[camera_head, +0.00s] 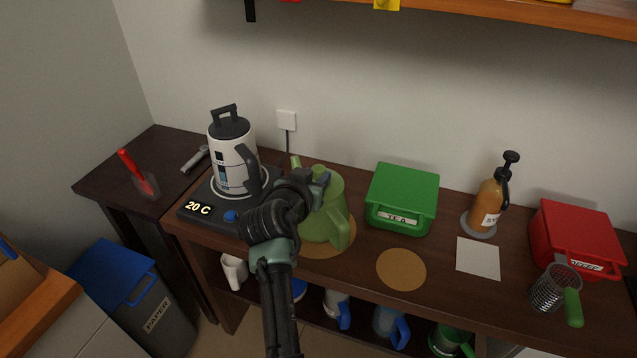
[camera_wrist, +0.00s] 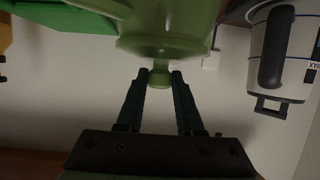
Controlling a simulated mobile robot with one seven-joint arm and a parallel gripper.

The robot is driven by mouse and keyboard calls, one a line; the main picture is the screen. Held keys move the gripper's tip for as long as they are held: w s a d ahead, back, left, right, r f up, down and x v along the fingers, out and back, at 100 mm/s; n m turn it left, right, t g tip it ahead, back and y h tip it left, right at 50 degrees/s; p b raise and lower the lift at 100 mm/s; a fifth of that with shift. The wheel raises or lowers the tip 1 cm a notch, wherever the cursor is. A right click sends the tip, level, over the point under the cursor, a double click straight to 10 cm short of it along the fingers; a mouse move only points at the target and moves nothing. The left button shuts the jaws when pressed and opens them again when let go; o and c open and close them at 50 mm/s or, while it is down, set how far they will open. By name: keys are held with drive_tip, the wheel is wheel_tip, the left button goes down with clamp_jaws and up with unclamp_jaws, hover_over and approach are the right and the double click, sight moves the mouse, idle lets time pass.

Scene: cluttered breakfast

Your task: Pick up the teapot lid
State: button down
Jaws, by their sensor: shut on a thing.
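The green teapot (camera_head: 328,215) stands on a round cork mat (camera_head: 318,253) on the counter, its spout up to the left and its handle towards the front right. My gripper (camera_head: 319,175) reaches to the teapot's top from the left and partly hides it. In the wrist view, where the scene appears upside down, my gripper (camera_wrist: 161,76) has its two fingers on either side of the teapot lid's green knob (camera_wrist: 160,77). The gripper is shut on the knob. The lid looks seated on the teapot (camera_wrist: 165,20); I cannot see a gap.
A white kettle (camera_head: 232,160) on its base stands close left of my arm. A green tea box (camera_head: 403,198) stands right of the teapot. A bare cork mat (camera_head: 401,269), a syrup bottle (camera_head: 490,200), a white card (camera_head: 478,258) and a red box (camera_head: 575,238) are further right.

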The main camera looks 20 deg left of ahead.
wheel_tip(320, 180, up, 10)
drive_tip(key=p, duration=0.1)
idle(0.5)
